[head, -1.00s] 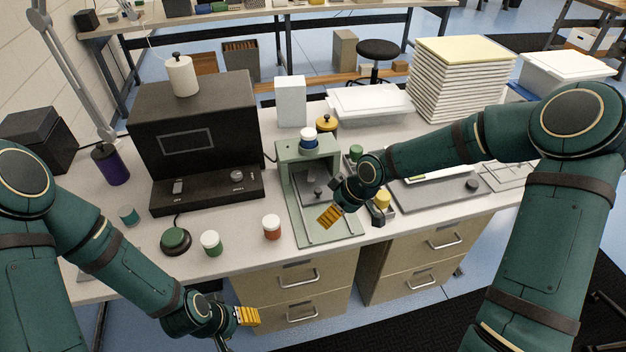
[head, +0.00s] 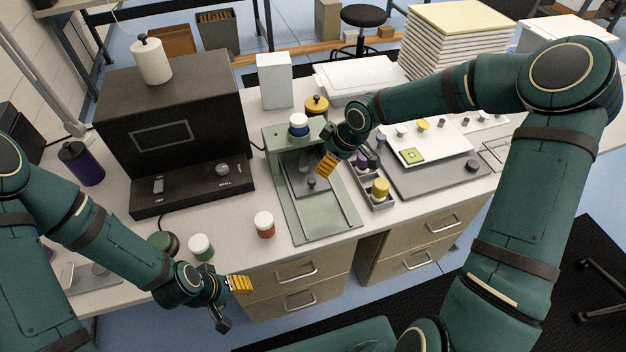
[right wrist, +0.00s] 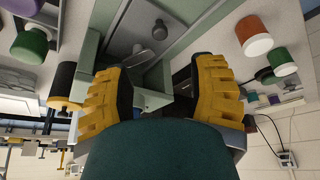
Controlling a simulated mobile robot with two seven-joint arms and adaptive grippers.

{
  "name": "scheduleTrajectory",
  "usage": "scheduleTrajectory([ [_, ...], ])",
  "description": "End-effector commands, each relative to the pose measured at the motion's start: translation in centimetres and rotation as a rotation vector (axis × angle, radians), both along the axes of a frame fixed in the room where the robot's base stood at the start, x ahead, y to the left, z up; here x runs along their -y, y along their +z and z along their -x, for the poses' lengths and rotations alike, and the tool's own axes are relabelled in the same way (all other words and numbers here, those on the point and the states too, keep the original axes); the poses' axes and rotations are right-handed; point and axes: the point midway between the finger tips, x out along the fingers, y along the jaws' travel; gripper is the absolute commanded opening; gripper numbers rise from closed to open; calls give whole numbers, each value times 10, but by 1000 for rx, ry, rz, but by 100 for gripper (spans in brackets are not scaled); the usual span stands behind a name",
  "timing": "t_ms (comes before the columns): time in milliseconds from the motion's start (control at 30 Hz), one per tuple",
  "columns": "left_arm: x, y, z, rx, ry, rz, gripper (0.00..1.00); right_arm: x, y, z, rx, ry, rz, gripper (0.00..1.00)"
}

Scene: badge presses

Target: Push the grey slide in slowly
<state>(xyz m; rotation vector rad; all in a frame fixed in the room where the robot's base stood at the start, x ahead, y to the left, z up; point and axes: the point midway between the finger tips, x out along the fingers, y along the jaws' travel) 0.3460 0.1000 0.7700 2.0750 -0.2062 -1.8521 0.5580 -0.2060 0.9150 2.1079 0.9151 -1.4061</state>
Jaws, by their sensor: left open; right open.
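The green press (head: 287,150) stands at the middle of the bench with a blue and white cap on top. Its grey slide (head: 293,170) lies in the frame's channel, with a dark round knob (head: 311,183) near its front end. The slide and knob also show at the top of the right wrist view (right wrist: 160,30). My right gripper (head: 340,160) is open and empty above the press's right side, apart from the knob; one finger partly covers the press. Both its yellow fingers show in the right wrist view (right wrist: 160,82). My left gripper (head: 236,301) is open and empty before the drawers.
A black machine (head: 175,120) stands left of the press. A white jar with a red base (head: 264,224) and a green one (head: 201,247) stand at the front edge. A small tray (head: 377,203) with a yellow-topped part is close on the press's right.

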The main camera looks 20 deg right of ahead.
Motion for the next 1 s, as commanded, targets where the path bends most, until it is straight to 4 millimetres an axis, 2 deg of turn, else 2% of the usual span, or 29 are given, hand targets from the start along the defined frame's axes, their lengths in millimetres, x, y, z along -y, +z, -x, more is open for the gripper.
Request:
scheduleTrajectory([
  [100,0,-6,1,-3,-2,0,55,-5,-17,-4,-3,1,-1,57],
  [700,0,-25,1,-1,-5,1,55,-26,-86,-23,-2,2,-1,57],
  [1000,0,-30,-1,2,-4,0,55,-32,-106,-29,-1,1,-1,57],
])
